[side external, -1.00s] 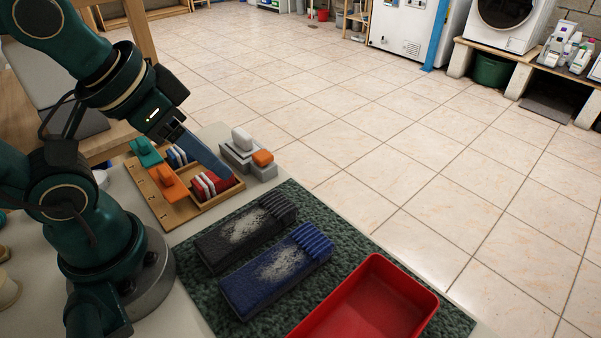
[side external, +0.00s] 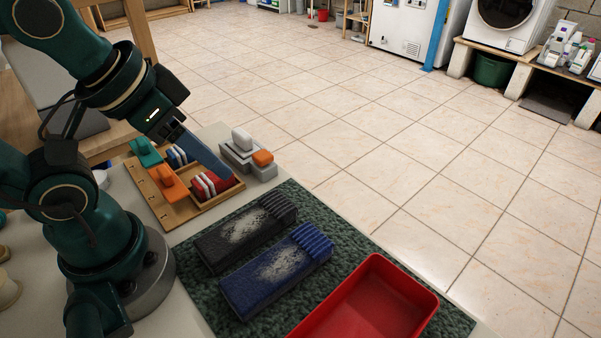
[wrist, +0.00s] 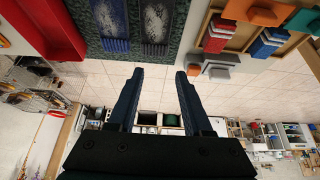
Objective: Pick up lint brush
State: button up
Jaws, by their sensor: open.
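No item is clearly recognisable as the lint brush. Candidates are the knob-handled orange piece (side external: 172,182) and teal piece (side external: 146,152) in the wooden tray (side external: 163,212), and the white-topped piece (side external: 242,139) and orange-topped piece (side external: 263,159) on the grey blocks (side external: 236,160). My gripper (wrist: 159,73) is open and empty; its fingers are apart in the wrist view. In the side external view, a blue finger reaches down above the wooden tray, beside a red-and-white stack (side external: 207,187) and partly in front of it. Whether it touches anything there is unclear.
A black pad (side external: 215,247) and a blue pad (side external: 247,294), both with whitish lint, lie on a green mat (side external: 207,296). A red bin (side external: 372,270) stands at the front right. A blue-and-white stack (side external: 176,157) sits in the tray. Tiled floor lies beyond the table.

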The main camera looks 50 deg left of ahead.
jog(key=o, duration=0.8)
